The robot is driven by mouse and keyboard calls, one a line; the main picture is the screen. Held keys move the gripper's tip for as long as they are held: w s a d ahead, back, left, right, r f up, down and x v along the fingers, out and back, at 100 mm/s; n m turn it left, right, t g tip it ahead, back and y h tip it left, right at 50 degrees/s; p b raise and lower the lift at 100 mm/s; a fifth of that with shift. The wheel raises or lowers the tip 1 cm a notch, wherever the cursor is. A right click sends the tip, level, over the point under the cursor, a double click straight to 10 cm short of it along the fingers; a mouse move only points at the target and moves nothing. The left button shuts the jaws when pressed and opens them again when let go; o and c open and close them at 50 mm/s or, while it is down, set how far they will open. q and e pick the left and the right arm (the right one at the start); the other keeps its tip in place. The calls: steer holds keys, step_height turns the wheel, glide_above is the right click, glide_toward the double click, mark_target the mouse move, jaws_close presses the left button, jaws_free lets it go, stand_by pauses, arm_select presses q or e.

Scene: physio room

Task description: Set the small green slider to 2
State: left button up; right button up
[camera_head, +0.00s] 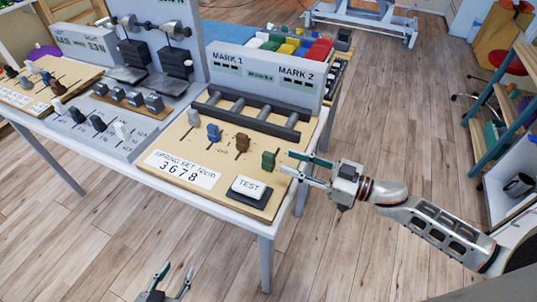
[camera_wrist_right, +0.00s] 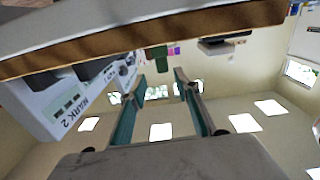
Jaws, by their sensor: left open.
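The small green slider (camera_head: 268,160) stands at the right end of a row of sliders on the wooden spring-set panel (camera_head: 228,172). The scale marks beside it are too small to read. My right gripper (camera_head: 287,162) comes in from the right with its fingertips just beside the green slider. Its fingers are apart. In the right wrist view a dark green block (camera_wrist_right: 156,59), likely the slider, shows beyond the gap between the fingertips (camera_wrist_right: 158,80). I cannot tell whether they touch it. My left gripper (camera_head: 176,268) is open and empty, low in front of the table.
A white TEST button (camera_head: 249,188) lies in front. Dark rollers (camera_head: 258,115) and the MARK display (camera_head: 265,75) stand behind.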

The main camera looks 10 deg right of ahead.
mark_target(274, 158)
steer(key=shift+s+g, duration=0.1)
steer(key=shift+g, duration=0.2)
steer(key=shift+a, duration=0.2)
steer(key=shift+p+x, duration=0.35)
steer(key=shift+x, duration=3.3)
jaws_close()
